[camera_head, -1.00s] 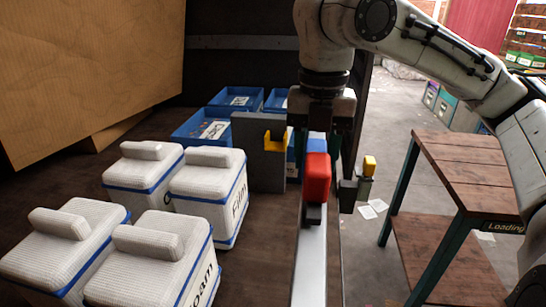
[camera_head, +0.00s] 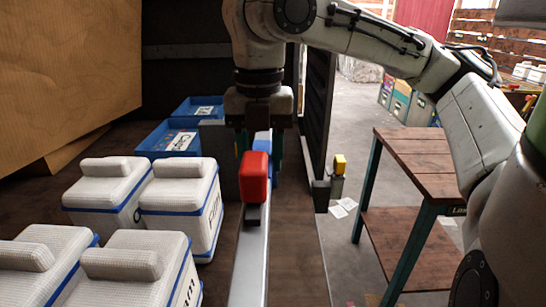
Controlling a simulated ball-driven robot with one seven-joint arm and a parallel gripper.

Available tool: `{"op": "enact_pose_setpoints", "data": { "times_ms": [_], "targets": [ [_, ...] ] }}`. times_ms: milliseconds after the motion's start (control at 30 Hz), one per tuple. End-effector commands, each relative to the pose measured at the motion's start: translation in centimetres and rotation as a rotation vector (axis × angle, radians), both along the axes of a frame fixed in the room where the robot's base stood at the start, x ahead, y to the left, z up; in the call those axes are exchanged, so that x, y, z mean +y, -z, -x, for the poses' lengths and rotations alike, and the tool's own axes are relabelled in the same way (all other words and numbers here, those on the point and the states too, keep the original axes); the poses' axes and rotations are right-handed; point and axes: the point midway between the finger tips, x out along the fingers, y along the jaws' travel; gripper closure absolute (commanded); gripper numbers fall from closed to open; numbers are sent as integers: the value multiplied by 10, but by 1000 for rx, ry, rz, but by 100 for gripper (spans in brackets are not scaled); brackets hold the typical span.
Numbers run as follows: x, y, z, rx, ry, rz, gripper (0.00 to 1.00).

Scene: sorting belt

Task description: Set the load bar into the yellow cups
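The load bar (camera_head: 249,262) is a long pale grey beam that runs from under my gripper toward the camera. A red block (camera_head: 254,178) stands over it, with a blue piece (camera_head: 262,144) behind. My gripper (camera_head: 259,158) points down with a finger on each side of the bar's middle part, seemingly shut on it; the contact itself is hidden. One yellow cup (camera_head: 339,163) sits on a short dark post to the right of my gripper, apart from the bar. The other yellow cup is hidden, apparently behind my gripper, near the grey upright plate (camera_head: 227,160).
Several white ribbed boxes with blue bands (camera_head: 182,201) stand at left, close to the bar. Blue trays (camera_head: 167,143) lie behind them. A wooden-topped table (camera_head: 422,160) stands at right. A dark panel (camera_head: 318,115) rises behind the right cup. Papers (camera_head: 342,207) lie on the floor.

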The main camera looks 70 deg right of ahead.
Motion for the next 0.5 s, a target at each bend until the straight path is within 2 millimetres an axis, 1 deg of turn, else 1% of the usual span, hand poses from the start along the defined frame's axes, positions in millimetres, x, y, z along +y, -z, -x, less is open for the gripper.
{"op": "enact_pose_setpoints", "data": {
  "times_ms": [500],
  "targets": [
    [13, 0, -37, -2, 0, 2, 100]
  ]
}}
